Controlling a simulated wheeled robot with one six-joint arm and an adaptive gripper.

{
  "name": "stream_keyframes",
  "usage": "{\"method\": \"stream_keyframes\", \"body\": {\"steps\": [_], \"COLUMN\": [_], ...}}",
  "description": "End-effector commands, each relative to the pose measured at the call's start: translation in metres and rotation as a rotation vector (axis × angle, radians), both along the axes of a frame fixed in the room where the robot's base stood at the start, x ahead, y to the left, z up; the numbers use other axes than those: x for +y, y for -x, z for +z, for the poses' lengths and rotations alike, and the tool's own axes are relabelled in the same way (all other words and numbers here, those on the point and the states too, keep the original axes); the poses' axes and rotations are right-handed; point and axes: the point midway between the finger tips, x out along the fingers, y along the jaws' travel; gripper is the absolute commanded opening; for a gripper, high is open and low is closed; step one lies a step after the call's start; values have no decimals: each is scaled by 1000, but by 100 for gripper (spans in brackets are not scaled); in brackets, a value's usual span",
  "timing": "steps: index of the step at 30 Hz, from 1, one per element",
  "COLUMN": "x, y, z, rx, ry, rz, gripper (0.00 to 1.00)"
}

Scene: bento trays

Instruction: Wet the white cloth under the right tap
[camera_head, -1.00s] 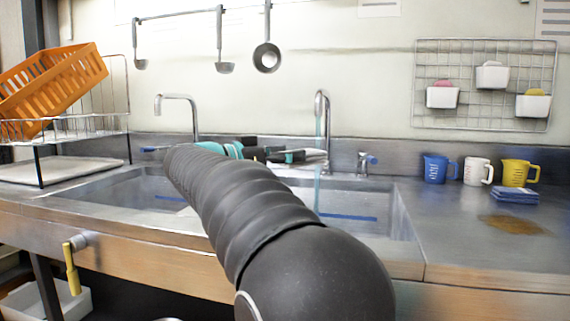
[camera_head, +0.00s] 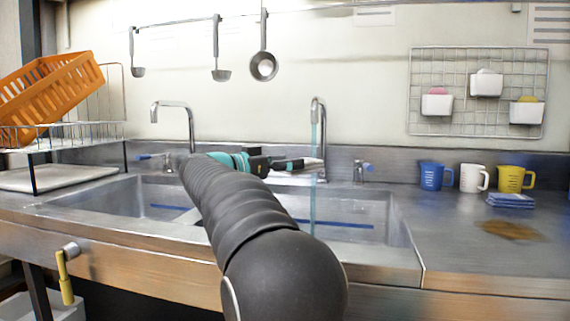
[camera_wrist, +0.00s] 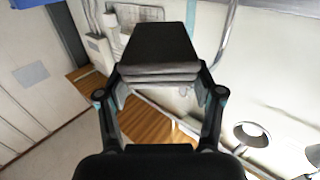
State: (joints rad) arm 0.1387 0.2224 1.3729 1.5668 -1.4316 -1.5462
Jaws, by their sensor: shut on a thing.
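My gripper (camera_head: 275,163) is over the back of the sink, beside the right tap (camera_head: 319,108). It is shut on a pale, flat thing, apparently the white cloth (camera_head: 292,164), seen nearly edge-on. A thin blue-green stream of water (camera_head: 313,200) falls from the right tap into the basin. The cloth's far end is near the stream; I cannot tell whether water touches it. My arm hides part of the sink (camera_head: 370,215).
The left tap (camera_head: 190,118) stands behind the sink. Several mugs, including a blue one (camera_head: 432,175), and a blue folded stack (camera_head: 511,200) sit on the right counter. An orange basket (camera_head: 45,95) is in the left rack.

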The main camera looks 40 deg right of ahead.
Motion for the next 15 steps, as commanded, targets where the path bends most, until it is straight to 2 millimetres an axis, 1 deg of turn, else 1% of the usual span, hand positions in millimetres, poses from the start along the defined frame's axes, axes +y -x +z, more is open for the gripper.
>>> {"method": "stream_keyframes", "body": {"steps": [10, 12, 15], "x": [-21, -25, -31], "y": [-21, -25, -31], "z": [-7, -3, -5], "rx": [0, 2, 2], "ry": [0, 0, 0], "rz": [-1, -1, -2], "gripper": [35, 35, 35]}}
